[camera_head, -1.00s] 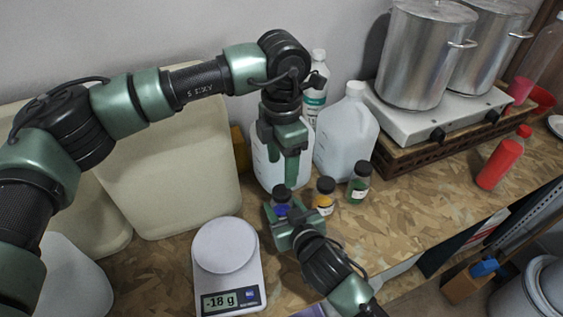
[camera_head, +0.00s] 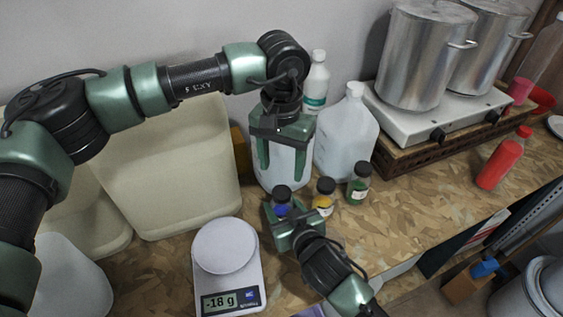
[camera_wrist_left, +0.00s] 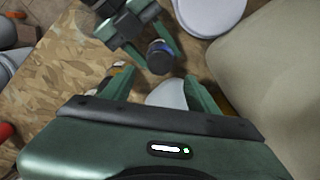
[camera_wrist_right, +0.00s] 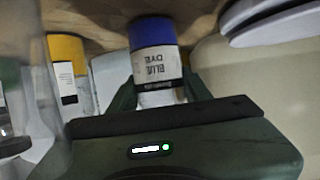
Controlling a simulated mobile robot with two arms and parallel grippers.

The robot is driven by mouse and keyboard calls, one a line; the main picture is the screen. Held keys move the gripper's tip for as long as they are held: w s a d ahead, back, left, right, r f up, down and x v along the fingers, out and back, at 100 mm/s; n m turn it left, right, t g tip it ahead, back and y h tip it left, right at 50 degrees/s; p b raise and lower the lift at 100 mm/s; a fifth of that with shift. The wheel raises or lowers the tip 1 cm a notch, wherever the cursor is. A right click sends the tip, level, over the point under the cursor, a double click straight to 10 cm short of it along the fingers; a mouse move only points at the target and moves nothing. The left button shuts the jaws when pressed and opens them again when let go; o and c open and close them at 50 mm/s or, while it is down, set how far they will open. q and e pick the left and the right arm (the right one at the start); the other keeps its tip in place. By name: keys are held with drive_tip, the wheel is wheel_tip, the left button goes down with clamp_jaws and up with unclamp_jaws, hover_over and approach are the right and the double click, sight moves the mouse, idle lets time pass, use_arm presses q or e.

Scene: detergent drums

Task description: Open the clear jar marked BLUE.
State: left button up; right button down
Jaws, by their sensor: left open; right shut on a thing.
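The clear jar marked BLUE (camera_head: 282,208) stands upright on the bench with blue dye inside and its black cap (camera_head: 282,192) on. The right wrist view shows its BLUE DYE label upside down on the jar (camera_wrist_right: 155,65). My right gripper (camera_head: 280,215) is shut on the jar's body. My left gripper (camera_head: 283,174) is open and empty, pointing down just above and behind the cap. In the left wrist view the cap (camera_wrist_left: 160,54) lies slightly beyond the open fingers, apart from them.
A yellow dye jar (camera_head: 325,197) and a green dye jar (camera_head: 359,184) stand close to the right. A scale (camera_head: 226,265) reading -18 g is at the left. White jugs (camera_head: 347,130) stand behind. The bench at right front is clear.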

sight(281, 191)
use_arm(q)
drive_tip(key=m, duration=0.3)
drive_tip(key=shift+m, duration=0.4)
use_arm(e)
drive_tip(key=shift+f, duration=0.2)
use_arm(q)
drive_tip(key=shift+f, duration=4)
use_arm(e)
drive_tip(key=shift+s, duration=0.1)
